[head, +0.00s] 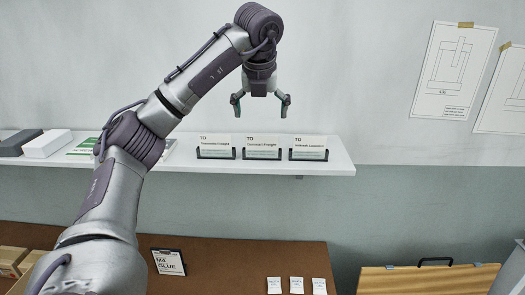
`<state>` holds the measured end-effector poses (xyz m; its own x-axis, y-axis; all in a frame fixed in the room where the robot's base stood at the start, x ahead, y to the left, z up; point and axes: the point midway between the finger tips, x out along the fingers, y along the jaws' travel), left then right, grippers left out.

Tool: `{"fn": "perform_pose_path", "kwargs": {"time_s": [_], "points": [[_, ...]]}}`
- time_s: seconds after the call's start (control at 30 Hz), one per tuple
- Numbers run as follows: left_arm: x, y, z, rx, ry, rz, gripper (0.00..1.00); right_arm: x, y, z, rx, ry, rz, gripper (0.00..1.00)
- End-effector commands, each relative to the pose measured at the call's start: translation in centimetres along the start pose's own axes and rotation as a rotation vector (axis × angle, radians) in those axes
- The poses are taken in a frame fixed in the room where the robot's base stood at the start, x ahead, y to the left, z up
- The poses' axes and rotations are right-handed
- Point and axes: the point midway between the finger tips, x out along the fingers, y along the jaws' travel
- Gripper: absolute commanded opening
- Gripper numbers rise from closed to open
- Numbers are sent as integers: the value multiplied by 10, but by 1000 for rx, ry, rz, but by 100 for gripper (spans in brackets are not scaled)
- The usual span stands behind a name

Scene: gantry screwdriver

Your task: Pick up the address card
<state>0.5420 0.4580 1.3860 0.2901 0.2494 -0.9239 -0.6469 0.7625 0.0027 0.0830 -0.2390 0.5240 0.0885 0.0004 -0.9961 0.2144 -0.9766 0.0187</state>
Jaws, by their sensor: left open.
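Three white address cards marked "TO" stand side by side in dark holders on the wall shelf: a left card (215,143), a middle card (262,144) and a right card (308,144). The first two seem to read "Freight"; the smaller print is too small to read. My left gripper (260,108) points down with its fingers spread and nothing between them. In the picture it is just above the middle card and apart from it. My right gripper is not in view.
The white shelf (230,165) also bears white and dark boxes (47,143) at its left end. Below is a brown surface (225,262) with a "GLUE" sign (168,262) and several small white labels (296,285). A wooden board (428,280) stands at lower right.

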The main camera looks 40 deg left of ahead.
Motion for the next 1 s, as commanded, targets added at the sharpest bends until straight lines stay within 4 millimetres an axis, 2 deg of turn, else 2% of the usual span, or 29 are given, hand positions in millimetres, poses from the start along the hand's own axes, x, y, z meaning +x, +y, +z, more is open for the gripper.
{"fn": "perform_pose_path", "kwargs": {"time_s": [0.03,0.1,0.37,0.53,0.7,0.93,0.97,1.0], "points": [[14,0,-2,0,5,1,100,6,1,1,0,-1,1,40],[19,0,0,0,2,2,100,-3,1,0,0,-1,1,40],[38,0,0,2,1,0,100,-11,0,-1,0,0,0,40],[62,-2,-2,2,3,2,100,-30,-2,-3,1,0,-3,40],[82,-2,-2,2,1,-1,100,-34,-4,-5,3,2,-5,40],[86,-3,-3,2,-1,-3,100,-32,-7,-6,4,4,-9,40],[86,-3,-3,2,-1,-3,98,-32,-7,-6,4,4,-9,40],[86,-3,-3,2,-1,-3,92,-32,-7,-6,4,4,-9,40]]}}
